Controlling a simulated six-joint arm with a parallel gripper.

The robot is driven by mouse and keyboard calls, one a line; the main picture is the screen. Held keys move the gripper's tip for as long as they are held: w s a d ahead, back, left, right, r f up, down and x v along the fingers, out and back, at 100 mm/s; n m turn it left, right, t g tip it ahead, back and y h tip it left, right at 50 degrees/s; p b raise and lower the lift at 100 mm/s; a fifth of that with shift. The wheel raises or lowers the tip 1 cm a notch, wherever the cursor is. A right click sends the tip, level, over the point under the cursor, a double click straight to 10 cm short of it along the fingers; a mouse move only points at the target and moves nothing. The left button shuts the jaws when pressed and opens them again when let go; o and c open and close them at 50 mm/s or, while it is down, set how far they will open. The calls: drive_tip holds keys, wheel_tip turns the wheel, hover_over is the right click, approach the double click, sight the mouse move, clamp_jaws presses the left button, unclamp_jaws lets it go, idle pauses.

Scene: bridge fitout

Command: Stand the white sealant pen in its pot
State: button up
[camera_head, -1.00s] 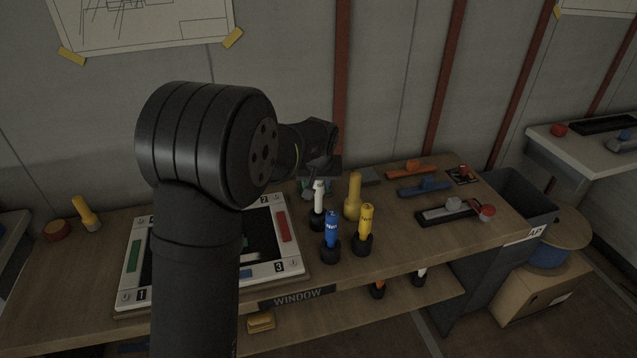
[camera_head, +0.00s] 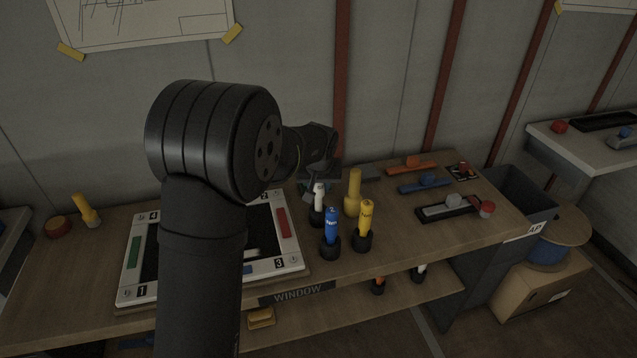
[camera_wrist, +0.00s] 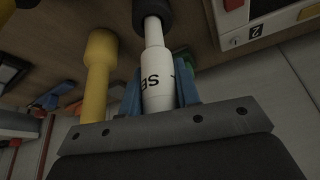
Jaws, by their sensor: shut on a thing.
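The white sealant pen (camera_head: 319,190) is upright at a black pot (camera_head: 317,216) on the bench. My gripper (camera_wrist: 158,80) is shut on the pen, with a blue finger on each side of it. The pen also shows in the wrist view (camera_wrist: 157,68), with dark lettering. Its narrow end meets the mouth of the dark pot (camera_wrist: 150,12) and seems to go in; how deep is hidden.
A blue pen (camera_head: 331,228) and a yellow pen (camera_head: 365,220) stand in black pots just in front. A taller yellow object (camera_head: 353,193) stands close on the right. A framed panel (camera_head: 290,262) lies to the left. Sliders (camera_head: 425,184) lie on the right of the bench.

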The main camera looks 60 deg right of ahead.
drive_tip(key=shift+f, duration=1.4)
drive_tip(key=shift+f, duration=0.15)
drive_tip(key=o, duration=1)
drive_tip(key=shift+o, duration=0.2)
drive_tip(key=v, duration=1.7)
drive_tip(key=shift+r, duration=0.25)
